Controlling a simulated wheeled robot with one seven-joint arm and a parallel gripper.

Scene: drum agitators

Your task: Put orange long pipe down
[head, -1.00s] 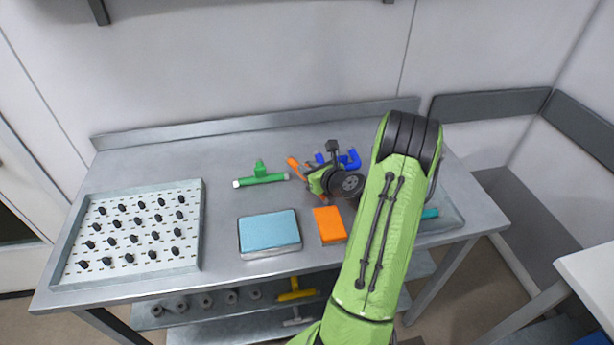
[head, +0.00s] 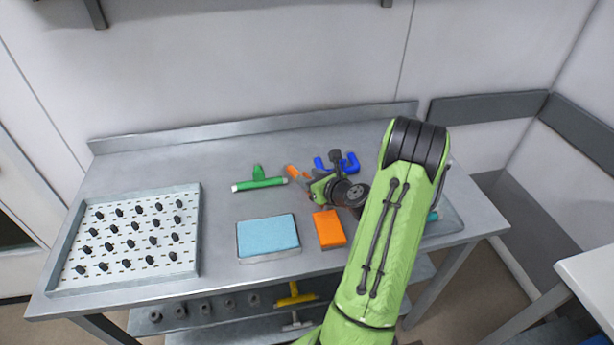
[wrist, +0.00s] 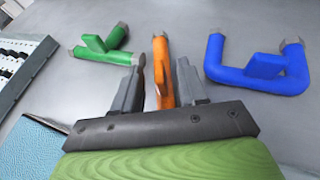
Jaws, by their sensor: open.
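The orange long pipe (wrist: 160,66) lies on the table between the two fingers of my gripper (wrist: 159,78) in the wrist view. The fingers are apart, with a gap on each side of the pipe. Its near end is partly hidden by the gripper body. In the head view the pipe (head: 295,171) shows only at its far end, beside my gripper (head: 308,182). The green pipe piece (wrist: 100,46) lies to its left and the blue U-shaped piece (wrist: 258,66) to its right.
A light-blue block (head: 268,234) and an orange block (head: 329,228) are near the front edge. A pegboard tray (head: 193,240) with black knobs is at the left. A tray with a teal item (head: 433,216) is partly behind my arm. The table's back left is clear.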

